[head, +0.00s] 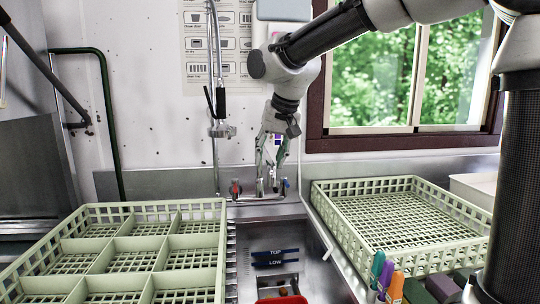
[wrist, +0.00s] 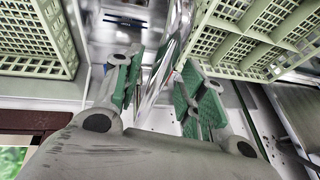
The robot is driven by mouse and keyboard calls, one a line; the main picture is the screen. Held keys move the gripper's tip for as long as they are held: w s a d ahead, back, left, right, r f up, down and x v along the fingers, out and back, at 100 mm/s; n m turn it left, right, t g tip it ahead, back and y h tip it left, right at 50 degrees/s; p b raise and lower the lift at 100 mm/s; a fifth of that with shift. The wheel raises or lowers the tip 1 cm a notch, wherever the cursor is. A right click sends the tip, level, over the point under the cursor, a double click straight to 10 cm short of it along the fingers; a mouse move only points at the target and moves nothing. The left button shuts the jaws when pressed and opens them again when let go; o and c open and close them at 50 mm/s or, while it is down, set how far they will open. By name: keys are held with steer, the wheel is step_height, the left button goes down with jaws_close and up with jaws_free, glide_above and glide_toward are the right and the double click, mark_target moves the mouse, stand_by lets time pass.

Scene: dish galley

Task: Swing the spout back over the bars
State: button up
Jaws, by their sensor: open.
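My gripper (head: 268,165) is open and points down at the back of the sink, near the tap. In the wrist view my gripper (wrist: 158,95) has its green-padded fingers spread, with the chrome spout (wrist: 168,65) running between them. I cannot tell whether either pad touches it. In the head view the spout is mostly hidden by the fingers. The tap has a red handle (head: 235,188) on the left and a blue handle (head: 285,184) on the right.
A divided green rack (head: 222,210) stands left of the sink and a open-mesh green rack (head: 350,183) stands right of it. A spray hose (head: 221,105) hangs behind, left of my gripper. Markers (head: 386,275) stand at the front right. The sink (head: 275,245) lies between the racks.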

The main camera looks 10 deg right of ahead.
steer(key=shift+f, duration=0.15)
jaws_close()
steer(key=shift+a, duration=0.45)
steer(key=w+a+m+h, duration=0.2)
steer(key=w+a+m, duration=0.1)
steer(key=a, duration=0.5)
steer(key=w+a+m+h, duration=0.2)
steer(key=w+a+m, duration=0.2)
steer(key=a+m, duration=0.2)
steer(key=shift+a, duration=1.15)
